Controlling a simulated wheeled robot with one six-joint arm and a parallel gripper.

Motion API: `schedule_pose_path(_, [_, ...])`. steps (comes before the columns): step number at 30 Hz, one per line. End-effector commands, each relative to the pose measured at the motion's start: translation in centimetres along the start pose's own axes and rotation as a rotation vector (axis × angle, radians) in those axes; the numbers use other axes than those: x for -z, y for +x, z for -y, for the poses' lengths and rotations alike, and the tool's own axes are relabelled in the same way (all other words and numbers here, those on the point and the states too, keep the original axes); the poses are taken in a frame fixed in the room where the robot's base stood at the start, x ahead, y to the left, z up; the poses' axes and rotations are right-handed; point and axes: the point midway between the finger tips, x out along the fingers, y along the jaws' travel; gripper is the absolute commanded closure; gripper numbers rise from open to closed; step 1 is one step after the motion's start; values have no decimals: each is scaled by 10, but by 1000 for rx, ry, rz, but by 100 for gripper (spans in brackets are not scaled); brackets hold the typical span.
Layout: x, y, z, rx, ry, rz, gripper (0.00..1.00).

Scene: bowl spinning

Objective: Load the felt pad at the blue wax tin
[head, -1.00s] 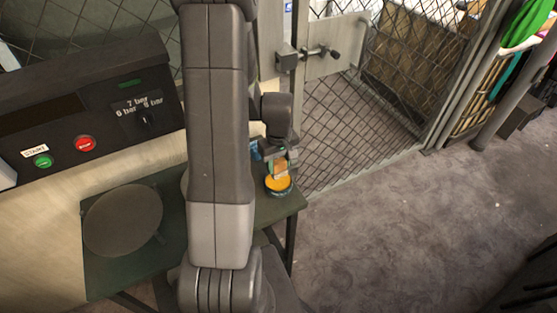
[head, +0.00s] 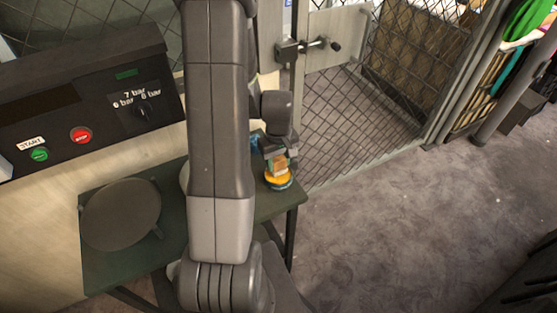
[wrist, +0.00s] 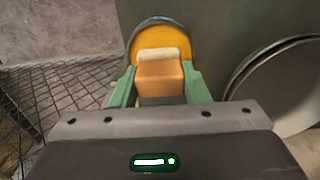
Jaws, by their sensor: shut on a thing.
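My gripper (head: 277,160) has green fingers and is shut on the felt pad. The pad shows in the wrist view as an orange-tan block (wrist: 160,80) with a pale felt face (wrist: 157,54) at its far end. The blue wax tin (head: 279,186) is a round, blue-rimmed tin with yellow-orange wax, near the right end of the dark table. It also shows in the wrist view (wrist: 137,42), straight beyond the felt. The felt overlaps the wax in both views; I cannot tell whether they touch.
A round grey disc (head: 122,215) lies on the dark table (head: 110,265) at the left. A control panel (head: 90,105) with green and red buttons stands behind it. A mesh fence with a latch (head: 312,46) is close behind the tin. Open floor (head: 400,230) lies right.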

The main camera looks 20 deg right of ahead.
Motion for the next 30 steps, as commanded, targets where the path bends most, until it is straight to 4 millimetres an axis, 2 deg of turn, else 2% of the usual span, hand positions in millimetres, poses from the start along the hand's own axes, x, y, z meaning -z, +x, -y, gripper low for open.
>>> schedule_pose_path(30, [0,10,0,0,0,0,77])
